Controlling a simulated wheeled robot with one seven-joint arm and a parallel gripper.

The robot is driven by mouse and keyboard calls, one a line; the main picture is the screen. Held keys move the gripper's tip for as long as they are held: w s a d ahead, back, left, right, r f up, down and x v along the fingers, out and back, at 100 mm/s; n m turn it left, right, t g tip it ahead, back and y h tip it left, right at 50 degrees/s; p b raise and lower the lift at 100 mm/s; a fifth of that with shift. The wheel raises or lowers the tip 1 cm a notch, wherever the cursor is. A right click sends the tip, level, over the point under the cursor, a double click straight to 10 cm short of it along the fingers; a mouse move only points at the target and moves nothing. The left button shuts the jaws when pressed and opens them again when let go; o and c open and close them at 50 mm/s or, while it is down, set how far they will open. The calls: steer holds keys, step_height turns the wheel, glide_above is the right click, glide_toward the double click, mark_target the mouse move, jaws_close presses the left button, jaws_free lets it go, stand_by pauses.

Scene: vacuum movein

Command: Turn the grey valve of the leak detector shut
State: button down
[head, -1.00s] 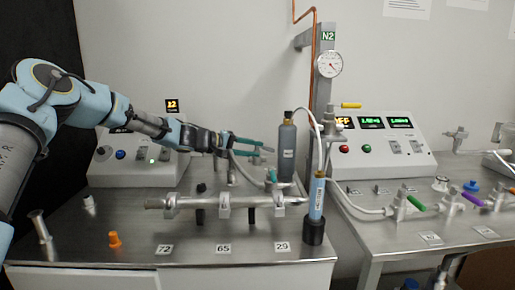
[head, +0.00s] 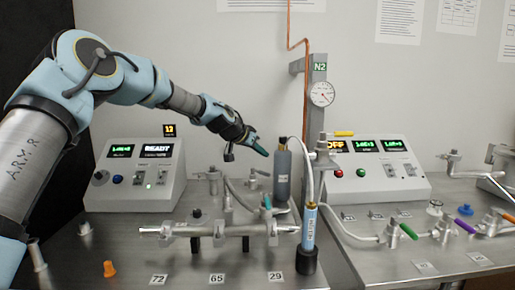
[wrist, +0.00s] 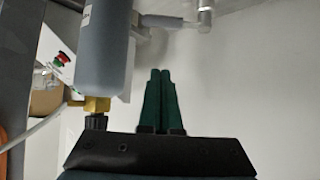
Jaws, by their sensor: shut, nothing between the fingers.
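The leak detector is probably the grey console (head: 138,175) at the back left, with a lit READY display. A small metal valve (head: 251,180) with a grey lever stands behind the pipe manifold; I take it for the grey valve. In the wrist view a grey lever (wrist: 163,21) on a metal fitting lies ahead of the fingertips, apart from them. My gripper (head: 265,154) is shut and empty, tilted down to the right, above the valve and beside the grey bottle. The closed green fingers also show in the wrist view (wrist: 160,73).
A grey bottle (head: 282,176) stands close to my gripper; in the wrist view it is just left of the fingers. A blue-labelled cylinder (head: 309,228) and hose stand in front. The horizontal pipe manifold (head: 220,231) crosses the bench.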

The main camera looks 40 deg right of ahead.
mark_target(263, 172)
steer(key=shift+d+f+p, duration=0.15)
steer(key=shift+f+p, duration=0.4)
steer(key=shift+f, duration=0.35)
steer(key=shift+d+f+p, duration=0.2)
steer(key=shift+f+p, duration=0.3)
steer(key=shift+f, duration=0.45)
steer(key=shift+d+f+p, duration=0.15)
steer(key=shift+f+p, duration=0.4)
steer(key=shift+f, duration=0.35)
steer(key=shift+w+a+f+b, duration=0.1)
steer(key=shift+a+f+b, duration=0.05)
steer(key=shift+b, duration=0.4)
